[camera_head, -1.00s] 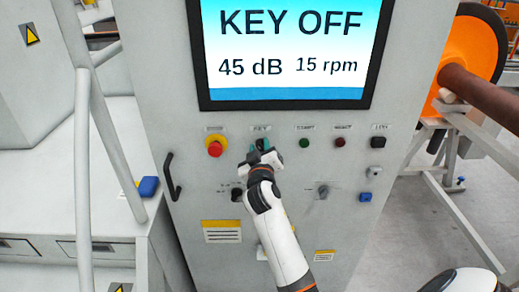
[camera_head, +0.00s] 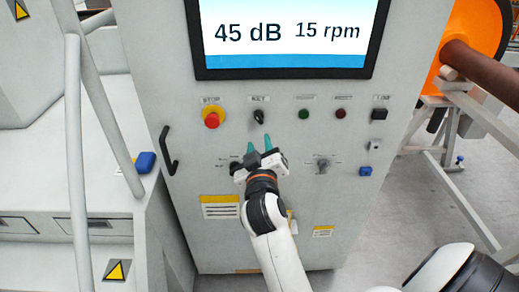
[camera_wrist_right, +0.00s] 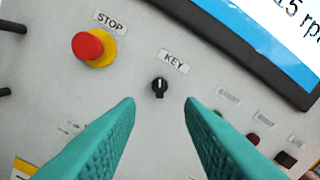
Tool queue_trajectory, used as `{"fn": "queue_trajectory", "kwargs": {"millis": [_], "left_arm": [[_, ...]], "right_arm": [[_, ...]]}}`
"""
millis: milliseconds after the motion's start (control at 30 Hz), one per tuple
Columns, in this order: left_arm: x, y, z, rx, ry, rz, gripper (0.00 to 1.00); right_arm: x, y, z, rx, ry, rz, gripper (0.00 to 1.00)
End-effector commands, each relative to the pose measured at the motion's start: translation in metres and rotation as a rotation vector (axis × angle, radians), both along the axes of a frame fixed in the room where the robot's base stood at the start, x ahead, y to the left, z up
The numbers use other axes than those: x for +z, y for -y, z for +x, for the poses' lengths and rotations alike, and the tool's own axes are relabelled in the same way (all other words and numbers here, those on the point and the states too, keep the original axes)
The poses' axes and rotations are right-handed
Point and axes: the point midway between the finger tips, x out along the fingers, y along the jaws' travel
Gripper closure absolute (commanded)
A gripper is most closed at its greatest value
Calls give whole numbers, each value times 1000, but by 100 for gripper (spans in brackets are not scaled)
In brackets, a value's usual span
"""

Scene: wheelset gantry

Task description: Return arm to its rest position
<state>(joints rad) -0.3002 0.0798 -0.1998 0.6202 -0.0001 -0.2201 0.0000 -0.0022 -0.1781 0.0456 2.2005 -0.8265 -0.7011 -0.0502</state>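My right gripper (camera_head: 259,149) has teal fingers and is in front of the grey control cabinet (camera_head: 200,60), below the key switch. In the right wrist view its fingers (camera_wrist_right: 160,102) stand apart with nothing between them. The black key switch (camera_head: 259,116), labelled KEY, is clear of the fingers. In the right wrist view the key switch (camera_wrist_right: 160,87) shows beyond the fingertips, its pointer upright relative to that picture. My left gripper is not in view.
A red stop button (camera_head: 212,119) on a yellow base is left of the key. The screen (camera_head: 285,35) reads 45 dB and 15 rpm. A black handle (camera_head: 168,152) juts out at the cabinet's left. An orange wheel (camera_head: 468,45) with a brown axle stands at right.

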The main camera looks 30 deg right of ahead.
Motion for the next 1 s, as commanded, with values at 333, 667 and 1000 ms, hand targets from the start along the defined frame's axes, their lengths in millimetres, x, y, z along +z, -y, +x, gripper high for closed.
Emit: {"fn": "queue_trajectory", "kwargs": {"millis": [333, 667, 1000], "left_arm": [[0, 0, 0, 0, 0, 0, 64], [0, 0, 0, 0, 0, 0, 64], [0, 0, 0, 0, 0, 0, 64]], "right_arm": [[0, 0, 0, 0, -1, -1, 65], [-37, -13, 14, 55, -66, 13, 65], [-270, -84, 17, 312, -451, 164, 65]]}}
